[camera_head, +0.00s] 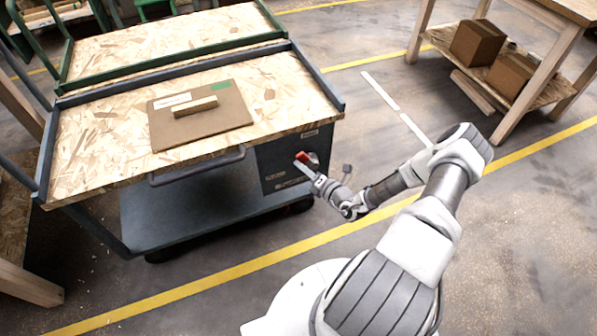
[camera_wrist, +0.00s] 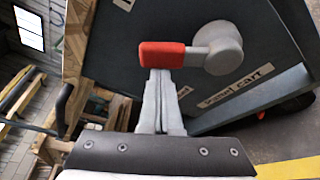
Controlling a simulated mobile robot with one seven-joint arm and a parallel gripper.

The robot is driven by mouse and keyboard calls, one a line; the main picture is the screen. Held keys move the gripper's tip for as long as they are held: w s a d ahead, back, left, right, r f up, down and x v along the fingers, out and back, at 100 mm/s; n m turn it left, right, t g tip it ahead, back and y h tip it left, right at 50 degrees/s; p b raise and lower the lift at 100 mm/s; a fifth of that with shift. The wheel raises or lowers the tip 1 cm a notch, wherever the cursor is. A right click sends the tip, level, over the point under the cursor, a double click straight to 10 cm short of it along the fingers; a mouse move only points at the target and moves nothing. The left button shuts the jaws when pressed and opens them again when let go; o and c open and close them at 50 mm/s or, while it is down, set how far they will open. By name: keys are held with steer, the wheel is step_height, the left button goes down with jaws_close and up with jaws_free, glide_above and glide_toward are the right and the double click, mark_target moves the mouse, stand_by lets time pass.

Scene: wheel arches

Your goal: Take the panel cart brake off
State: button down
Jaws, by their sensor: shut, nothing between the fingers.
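The panel cart (camera_head: 195,105) has a wood-chip top in a dark blue-grey frame, with a dark panel (camera_head: 286,163) on its right end. On that panel is the brake, a grey round hub (camera_wrist: 224,48) with a short arm and a red handle (camera_wrist: 162,54); the red handle also shows in the head view (camera_head: 302,156). In the wrist view the handle lies to the left of the hub. My gripper (camera_wrist: 160,76) is shut and empty, its fingertips right at the lower edge of the red handle. I cannot tell whether they touch it. A "panel cart" label (camera_wrist: 236,86) is below the hub.
A brown board with a small wood block (camera_head: 200,112) lies on the cart top. A green-framed cart (camera_head: 165,40) stands behind. A wooden bench (camera_head: 520,85) with cardboard boxes is at upper right. Yellow lines cross the floor, which is open right of my arm.

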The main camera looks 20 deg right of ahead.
mark_target(307, 156)
steer(key=m, duration=0.1)
steer(key=d+r+m+t, duration=0.1)
steer(key=d+m+y+b, duration=0.1)
steer(key=m, duration=0.1)
steer(key=shift+d+r, duration=0.25)
steer(key=shift+r, duration=0.05)
steer(key=shift+d+r, duration=0.15)
steer(key=shift+d, duration=0.3)
stand_by(0.3)
